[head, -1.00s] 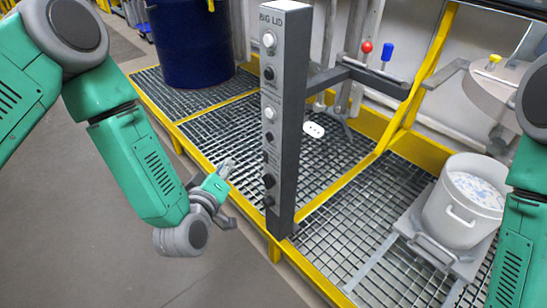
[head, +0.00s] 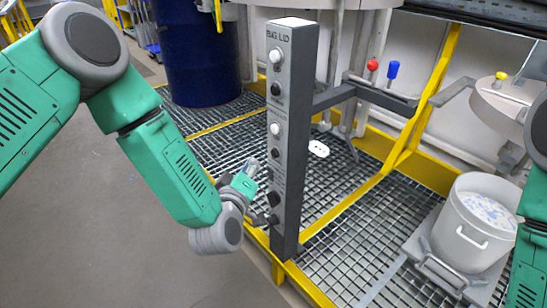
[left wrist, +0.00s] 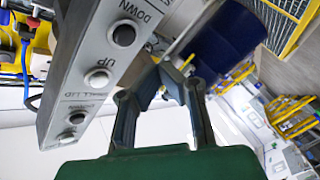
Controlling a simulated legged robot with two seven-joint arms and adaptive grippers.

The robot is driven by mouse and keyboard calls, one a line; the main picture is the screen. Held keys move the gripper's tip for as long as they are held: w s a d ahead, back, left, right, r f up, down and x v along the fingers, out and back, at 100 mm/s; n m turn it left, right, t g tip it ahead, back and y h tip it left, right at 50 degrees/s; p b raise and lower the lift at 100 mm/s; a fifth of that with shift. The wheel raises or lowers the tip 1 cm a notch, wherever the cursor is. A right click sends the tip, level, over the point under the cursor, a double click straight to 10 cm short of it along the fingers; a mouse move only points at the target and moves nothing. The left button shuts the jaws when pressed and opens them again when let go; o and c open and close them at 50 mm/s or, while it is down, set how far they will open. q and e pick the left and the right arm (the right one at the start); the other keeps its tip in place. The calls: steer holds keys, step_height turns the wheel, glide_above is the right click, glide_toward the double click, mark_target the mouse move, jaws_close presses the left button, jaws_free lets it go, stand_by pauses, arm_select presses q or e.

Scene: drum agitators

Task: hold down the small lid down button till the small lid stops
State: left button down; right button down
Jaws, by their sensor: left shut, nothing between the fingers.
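The dark button post (head: 292,140) stands upright, headed BIG LID, with white and black buttons down its face. A white button (head: 275,129) sits mid-post with a black button (head: 274,155) under it. In the left wrist view the panel fills the left side, showing a black button labelled DOWN (left wrist: 124,35) and a white button labelled UP (left wrist: 97,77); the other lettering is too small to read surely. My left gripper (head: 251,166) is shut and empty, just left of the post's lower half. Its fingers (left wrist: 160,80) are beside the panel, apart from these buttons.
A blue drum (head: 200,55) stands behind on the grating. A white pot (head: 470,235) stands at right. The floor (head: 110,220) at left is clear.

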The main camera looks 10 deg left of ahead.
mark_target(276, 153)
arm_select(q)
steer(key=shift+w+d, duration=1.05)
steer(key=shift+w, duration=0.25)
steer(key=shift+w+d+r, duration=0.1)
steer(key=shift+w, duration=0.05)
stand_by(0.5)
steer(key=shift+w+d, duration=0.15)
